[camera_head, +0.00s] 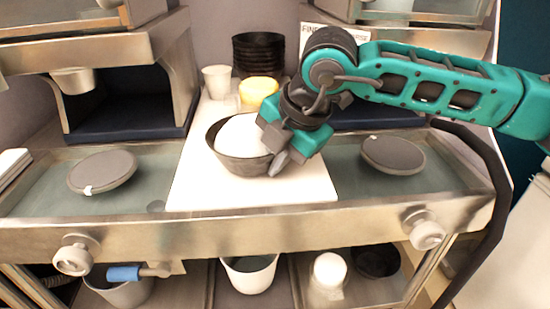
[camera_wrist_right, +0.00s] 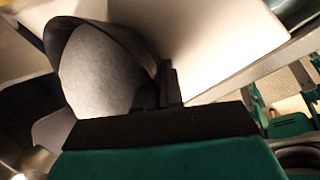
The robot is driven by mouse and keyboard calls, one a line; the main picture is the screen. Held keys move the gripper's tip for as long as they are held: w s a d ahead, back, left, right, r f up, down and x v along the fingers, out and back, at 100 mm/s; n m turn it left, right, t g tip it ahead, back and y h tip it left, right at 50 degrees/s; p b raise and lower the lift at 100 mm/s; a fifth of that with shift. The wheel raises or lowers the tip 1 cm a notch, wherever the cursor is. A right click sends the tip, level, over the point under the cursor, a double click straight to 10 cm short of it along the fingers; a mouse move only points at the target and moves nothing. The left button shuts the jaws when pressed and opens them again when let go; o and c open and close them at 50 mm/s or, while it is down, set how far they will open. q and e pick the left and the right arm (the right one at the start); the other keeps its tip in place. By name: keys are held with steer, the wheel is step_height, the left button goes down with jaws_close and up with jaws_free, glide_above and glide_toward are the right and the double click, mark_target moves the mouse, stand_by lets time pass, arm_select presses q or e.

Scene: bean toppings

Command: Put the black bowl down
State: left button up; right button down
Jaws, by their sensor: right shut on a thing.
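The black bowl (camera_head: 238,164) is at the middle of the head view, over the white board (camera_head: 300,190), with a white filling (camera_head: 238,133) inside. It looks about upright; I cannot tell whether its base touches the board. My right gripper (camera_head: 277,158) comes in from the right and is shut on the bowl's right wall. In the right wrist view the dark bowl rim (camera_wrist_right: 137,42) runs to the gripper fingers (camera_wrist_right: 168,86), beside the pale filling (camera_wrist_right: 98,72). My left gripper is not in view.
Behind the bowl are a yellow container (camera_head: 259,91), a white cup (camera_head: 216,81) and a stack of black bowls (camera_head: 258,52). Round dark lids lie at the left (camera_head: 102,170) and right (camera_head: 393,154). The board's front part is clear.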

steer(key=shift+f, duration=0.1)
steer(key=shift+f+b, duration=0.15)
steer(key=shift+b, duration=0.15)
steer(key=c, duration=1.3)
jaws_free()
steer(key=shift+r+p, duration=0.35)
steer(key=shift+r, duration=0.1)
steer(key=v, duration=1.1)
steer(key=shift+s+d+r, duration=0.15)
steer(key=shift+s+r, duration=0.05)
